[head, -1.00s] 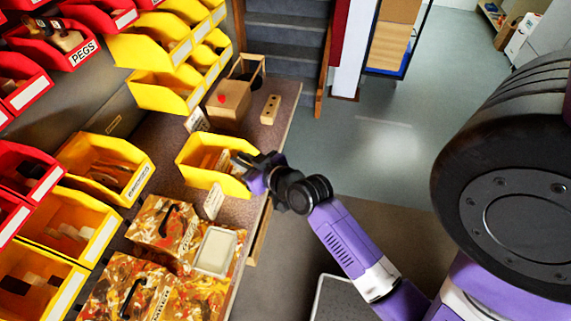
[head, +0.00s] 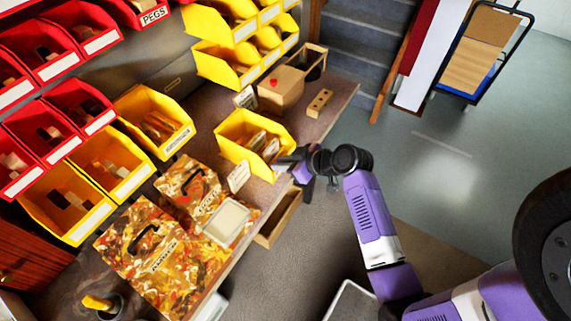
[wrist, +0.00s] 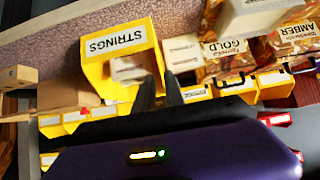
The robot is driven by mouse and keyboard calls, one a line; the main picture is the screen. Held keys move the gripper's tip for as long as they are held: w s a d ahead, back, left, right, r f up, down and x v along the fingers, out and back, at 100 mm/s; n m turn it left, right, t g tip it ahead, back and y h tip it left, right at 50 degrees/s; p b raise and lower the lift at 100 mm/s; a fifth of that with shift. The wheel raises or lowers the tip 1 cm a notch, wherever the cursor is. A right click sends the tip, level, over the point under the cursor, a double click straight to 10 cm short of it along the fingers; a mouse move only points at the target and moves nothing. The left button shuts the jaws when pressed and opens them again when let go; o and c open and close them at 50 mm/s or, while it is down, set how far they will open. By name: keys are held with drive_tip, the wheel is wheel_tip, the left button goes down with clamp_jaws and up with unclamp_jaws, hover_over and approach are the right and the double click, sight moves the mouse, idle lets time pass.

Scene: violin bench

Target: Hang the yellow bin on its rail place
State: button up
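The yellow bin (head: 232,151) sits on the bench with light pieces inside. It also shows in the wrist view, its label reading STRINGS (wrist: 115,40). My gripper (head: 292,163) is at the bin's right end in the head view. In the wrist view the two dark fingertips (wrist: 163,82) are close together at the edge of the bin's side wall. I cannot tell whether they grip it. A bare stretch of grey back panel with a small tag (head: 172,84) lies between the lower yellow bins (head: 155,120) and the upper yellow bins (head: 228,65).
A wooden box with a red spot (head: 281,90) and a drilled block (head: 320,102) stand behind the bin. A small white card (head: 239,177), patterned boxes (head: 150,250) and a pale tray (head: 227,221) are in front. Red bins (head: 75,50) hang at left. Open floor lies right.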

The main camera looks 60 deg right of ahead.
sight(264, 163)
drive_tip(key=shift+b+x, duration=2)
drive_tip(key=shift+x, duration=1.65)
clamp_jaws()
drive_tip(key=shift+r, duration=0.4)
drive_tip(key=shift+r+p, duration=0.35)
drive_tip(key=shift+p, duration=0.15)
drive_tip(key=shift+r+p, duration=0.7)
drive_tip(key=shift+r, duration=0.2)
drive_tip(key=shift+d, duration=0.1)
